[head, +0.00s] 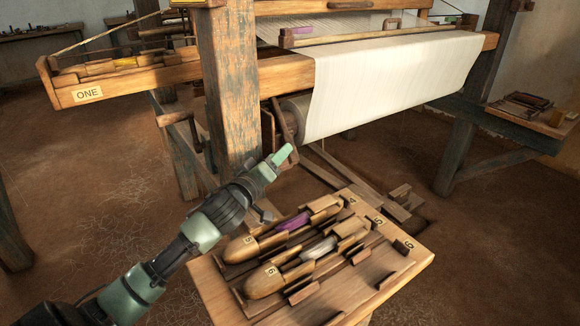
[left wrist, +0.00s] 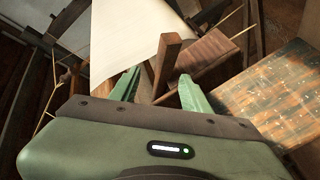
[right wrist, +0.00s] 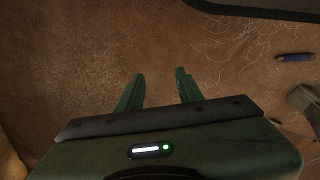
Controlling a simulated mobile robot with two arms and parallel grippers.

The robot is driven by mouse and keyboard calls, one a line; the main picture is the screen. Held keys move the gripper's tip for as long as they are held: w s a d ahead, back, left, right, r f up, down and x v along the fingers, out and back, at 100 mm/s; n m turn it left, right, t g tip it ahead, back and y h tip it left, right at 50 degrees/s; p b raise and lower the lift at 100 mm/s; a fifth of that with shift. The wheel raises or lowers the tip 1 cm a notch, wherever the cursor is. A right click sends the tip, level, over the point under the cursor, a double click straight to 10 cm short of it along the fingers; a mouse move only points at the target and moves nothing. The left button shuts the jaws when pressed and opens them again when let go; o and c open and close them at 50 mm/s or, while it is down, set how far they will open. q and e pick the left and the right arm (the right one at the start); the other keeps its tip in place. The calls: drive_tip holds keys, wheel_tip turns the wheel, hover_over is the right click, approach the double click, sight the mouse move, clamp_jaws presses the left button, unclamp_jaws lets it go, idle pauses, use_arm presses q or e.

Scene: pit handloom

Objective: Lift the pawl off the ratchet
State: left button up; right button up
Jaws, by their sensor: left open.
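My left gripper (head: 281,155) is open beside the loom post, near the end of the cloth beam. In the left wrist view, an upright wooden bar (left wrist: 166,62), which looks like the pawl, shows between the open fingertips (left wrist: 159,80). I cannot tell whether they touch it. In the head view a slim wooden lever (head: 283,122) stands at the beam end, just above the gripper. The ratchet's teeth are not clear in any view. My right gripper (right wrist: 160,75) is open and empty above the earthen floor, outside the head view.
A low table (head: 400,262) with numbered slots and shuttles (head: 265,280) lies below the left gripper. A blue object (right wrist: 295,57) lies on the floor.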

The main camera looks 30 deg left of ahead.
use_arm(q)
drive_tip(key=shift+w+a+f+b, duration=0.15)
drive_tip(key=shift+w+f, duration=0.05)
drive_tip(key=shift+w, duration=1.1)
drive_tip(key=shift+w+a+f+b, duration=0.15)
drive_tip(key=shift+w+a, duration=0.05)
drive_tip(key=shift+w, duration=1.05)
drive_tip(key=shift+w+a+f+b, duration=0.15)
drive_tip(key=shift+w+f, duration=0.05)
drive_tip(key=shift+w, duration=1.1)
use_arm(e)
drive_tip(key=shift+w+r, duration=0.25)
drive_tip(key=shift+r, duration=0.5)
drive_tip(key=shift+w+r, duration=0.25)
drive_tip(key=shift+r, duration=0.5)
use_arm(q)
clamp_jaws()
